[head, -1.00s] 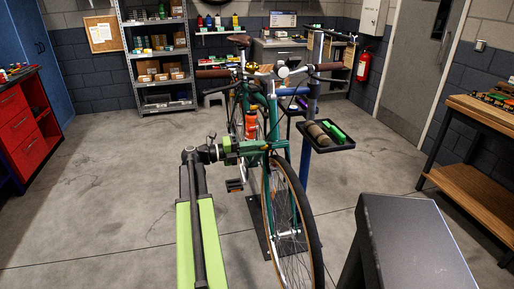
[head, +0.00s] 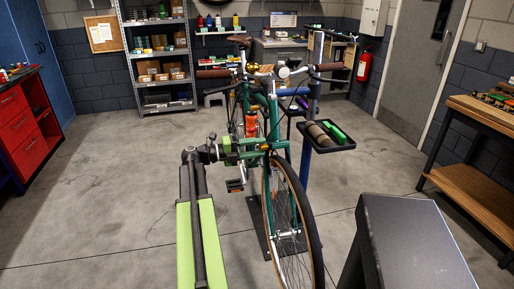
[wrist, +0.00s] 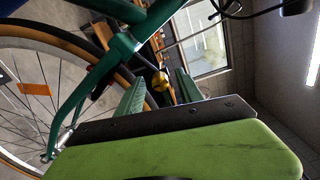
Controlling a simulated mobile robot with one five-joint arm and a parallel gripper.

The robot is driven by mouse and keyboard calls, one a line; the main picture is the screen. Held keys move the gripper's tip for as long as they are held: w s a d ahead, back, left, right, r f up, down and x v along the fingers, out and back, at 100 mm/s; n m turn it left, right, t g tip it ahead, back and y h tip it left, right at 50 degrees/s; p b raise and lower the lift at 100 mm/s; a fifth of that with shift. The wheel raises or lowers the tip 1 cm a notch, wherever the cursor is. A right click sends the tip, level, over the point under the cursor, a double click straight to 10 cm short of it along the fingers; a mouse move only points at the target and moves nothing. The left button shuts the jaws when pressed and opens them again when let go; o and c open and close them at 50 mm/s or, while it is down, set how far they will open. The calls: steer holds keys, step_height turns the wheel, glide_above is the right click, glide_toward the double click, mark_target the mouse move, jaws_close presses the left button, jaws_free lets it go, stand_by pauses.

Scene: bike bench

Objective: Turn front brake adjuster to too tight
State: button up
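A green bicycle (head: 268,130) stands upright, its front wheel (head: 298,235) towards me. In the wrist view its green fork (wrist: 90,85) runs up beside my gripper. A small round gold knob (wrist: 160,84), which looks like the front brake adjuster, shows near the fork crown. My gripper (wrist: 160,78) is open, with one green finger on each side of the knob in the picture; gaps show and I cannot tell whether either finger touches it. In the head view my gripper (head: 272,145) is at the fork top, and the adjuster is too small to make out.
A black tray (head: 330,146) with a green item and brown rolls is on the stand's blue post (head: 306,160), right of the bicycle. A wooden workbench (head: 480,195) is at the right, a red tool cabinet (head: 20,125) at the left. The floor on the left is clear.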

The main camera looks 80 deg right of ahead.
steer(key=v, duration=1.7)
steer(key=shift+w, duration=0.2)
steer(key=shift+a, duration=0.15)
